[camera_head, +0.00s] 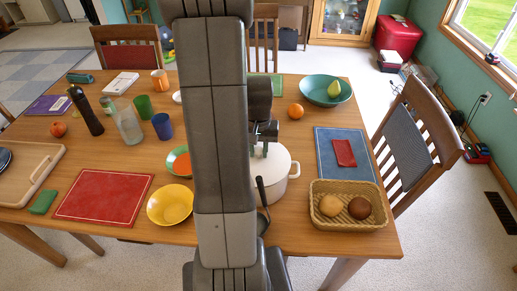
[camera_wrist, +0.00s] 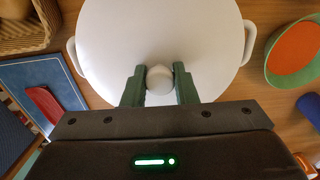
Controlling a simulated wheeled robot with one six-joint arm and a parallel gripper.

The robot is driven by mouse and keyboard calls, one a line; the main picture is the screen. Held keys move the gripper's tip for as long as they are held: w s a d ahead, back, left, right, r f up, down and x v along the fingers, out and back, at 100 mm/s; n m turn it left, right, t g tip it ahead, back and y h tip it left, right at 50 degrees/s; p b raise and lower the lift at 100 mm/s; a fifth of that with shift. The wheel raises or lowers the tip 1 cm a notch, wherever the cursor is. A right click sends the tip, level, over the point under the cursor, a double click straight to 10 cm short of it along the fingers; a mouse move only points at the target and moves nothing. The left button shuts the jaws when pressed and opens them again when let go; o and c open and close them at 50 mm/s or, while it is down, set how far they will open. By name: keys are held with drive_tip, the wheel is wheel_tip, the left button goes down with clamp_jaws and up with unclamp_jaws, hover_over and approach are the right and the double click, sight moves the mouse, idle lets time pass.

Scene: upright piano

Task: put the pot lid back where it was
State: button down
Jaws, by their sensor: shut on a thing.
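The white pot (camera_head: 279,186) stands near the front middle of the table, partly hidden behind my arm. The white pot lid (camera_head: 277,158) is over the pot's opening; I cannot tell whether it rests fully on the rim. In the wrist view the round lid (camera_wrist: 160,30) fills the top middle, with a pot handle (camera_wrist: 249,42) showing at each side. My gripper (camera_head: 264,148) is above the lid. Its green fingers (camera_wrist: 160,82) are shut on the lid's round knob (camera_wrist: 159,80).
A wicker basket (camera_head: 346,228) with two rolls stands right of the pot, near a blue mat (camera_head: 329,164) with a red cloth (camera_head: 344,152). A yellow bowl (camera_head: 170,205), an orange-and-green bowl (camera_head: 172,165) and a dark ladle (camera_head: 262,195) are near the pot.

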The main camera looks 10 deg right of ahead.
sight(258, 149)
drive_tip(key=shift+f, duration=0.3)
drive_tip(key=c, duration=1.1)
unclamp_jaws()
drive_tip(key=shift+c, duration=0.2)
drive_tip(key=shift+r, duration=0.1)
drive_tip(key=shift+r+p, duration=0.45)
drive_tip(key=shift+r, duration=0.15)
wheel_tip(258, 149, up, 12)
drive_tip(key=shift+f, duration=0.1)
